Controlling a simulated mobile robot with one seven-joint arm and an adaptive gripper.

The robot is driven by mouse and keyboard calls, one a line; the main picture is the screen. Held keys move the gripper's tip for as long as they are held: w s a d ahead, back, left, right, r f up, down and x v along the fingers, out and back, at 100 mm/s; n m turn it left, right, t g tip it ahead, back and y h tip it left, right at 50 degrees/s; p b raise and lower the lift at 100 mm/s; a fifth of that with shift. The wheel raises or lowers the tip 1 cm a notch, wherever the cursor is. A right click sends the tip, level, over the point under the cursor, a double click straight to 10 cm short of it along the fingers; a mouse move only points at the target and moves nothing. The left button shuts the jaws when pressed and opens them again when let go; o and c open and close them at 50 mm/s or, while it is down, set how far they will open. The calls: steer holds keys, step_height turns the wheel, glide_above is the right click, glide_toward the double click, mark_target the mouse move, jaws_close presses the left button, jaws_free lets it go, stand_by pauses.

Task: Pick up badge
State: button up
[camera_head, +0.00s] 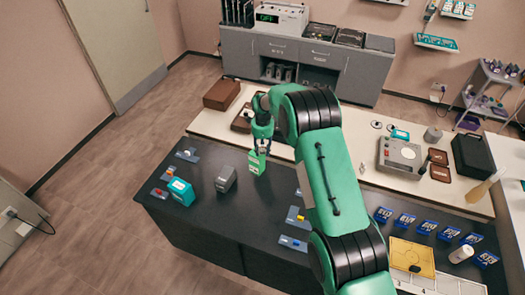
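My gripper (261,148) points down over the far edge of the dark table (215,215). A small upright green block or card (257,164) with a pale mark is directly below its fingertips. I cannot tell whether the fingers touch it, or whether they are open or shut. No thing is clearly recognisable as a badge at this size; the green piece may be one. A dark grey box (226,179) and a teal box (181,191) stand to its left.
Small pieces on blue-grey pads (187,155) lie at the table's left, others (297,217) near my arm. A cream counter (205,125) behind holds a brown box (221,94) and a grey device (400,156). Blue numbered cards (405,220) stand at right.

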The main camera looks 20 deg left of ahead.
mark_target(262, 146)
jaws_close()
steer(key=shift+r, duration=0.1)
steer(key=shift+r+b, duration=0.45)
steer(key=shift+r, duration=1.05)
steer(key=s+d+r+b, duration=0.1)
steer(key=s+d+b, duration=0.1)
steer(key=s+d, duration=0.6)
steer(key=s, duration=0.5)
steer(key=shift+s+d+r, duration=0.2)
steer(key=shift+d+r, duration=0.15)
steer(key=shift+r, duration=0.05)
